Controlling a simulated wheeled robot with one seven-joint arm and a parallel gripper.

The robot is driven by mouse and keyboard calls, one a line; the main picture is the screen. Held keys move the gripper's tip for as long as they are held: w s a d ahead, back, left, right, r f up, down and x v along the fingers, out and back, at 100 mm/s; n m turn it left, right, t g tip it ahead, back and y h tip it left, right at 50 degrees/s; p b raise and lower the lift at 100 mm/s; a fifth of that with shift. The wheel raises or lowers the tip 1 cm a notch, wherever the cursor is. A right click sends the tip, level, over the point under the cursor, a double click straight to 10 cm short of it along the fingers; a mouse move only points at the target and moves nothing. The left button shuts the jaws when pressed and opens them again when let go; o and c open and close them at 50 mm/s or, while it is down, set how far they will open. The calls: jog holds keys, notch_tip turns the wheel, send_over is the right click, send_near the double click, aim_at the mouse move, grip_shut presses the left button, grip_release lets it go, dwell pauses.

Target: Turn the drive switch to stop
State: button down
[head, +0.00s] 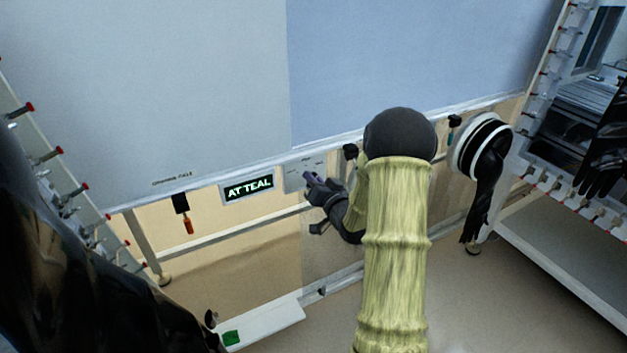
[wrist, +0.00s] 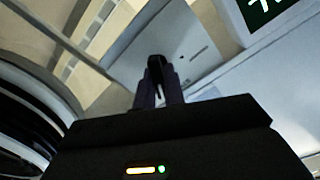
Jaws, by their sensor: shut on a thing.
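The drive switch is a dark knob (wrist: 155,68) on a pale grey plate (head: 293,175) under the large panels. The plate also shows in the wrist view (wrist: 187,38). My gripper (head: 312,180) reaches the plate from the right, and its purple fingers are shut on the knob. In the wrist view my gripper (wrist: 158,88) has one finger on each side of the knob. The fingers hide most of the knob in the head view, so its setting cannot be read. The plate's markings are too small to read.
A red-handled tool (head: 187,222) hangs further left. A round white-rimmed glove port (head: 481,145) with a black glove stands to the right. A low white ledge with a green button (head: 231,337) lies below.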

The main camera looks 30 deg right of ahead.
jog(key=c, duration=1.5)
grip_release()
jog(key=s, duration=1.2)
jog(key=shift+d, duration=0.2)
jog(key=a+f+n+g+h, duration=0.1)
jog(key=a+f+n+g, duration=0.2)
jog(key=a+g, duration=0.4)
jog(key=s+a+r+n+g, duration=0.1)
jog(key=s+a+n+g, duration=0.2)
jog(key=s+a+g, duration=0.8)
jog(key=s+r+t+p, duration=0.1)
jog(key=r+p, duration=0.7)
jog(key=p, duration=0.1)
jog(key=s+r+p, duration=0.1)
jog(key=r+p, duration=0.8)
jog(key=s+r+t+p, duration=0.1)
jog(key=s+r+p, duration=0.1)
jog(key=r+p, duration=0.7)
jog(key=shift+a+r+t, duration=0.15)
jog(key=shift+r+t, duration=0.05)
jog(key=shift+t, duration=0.1)
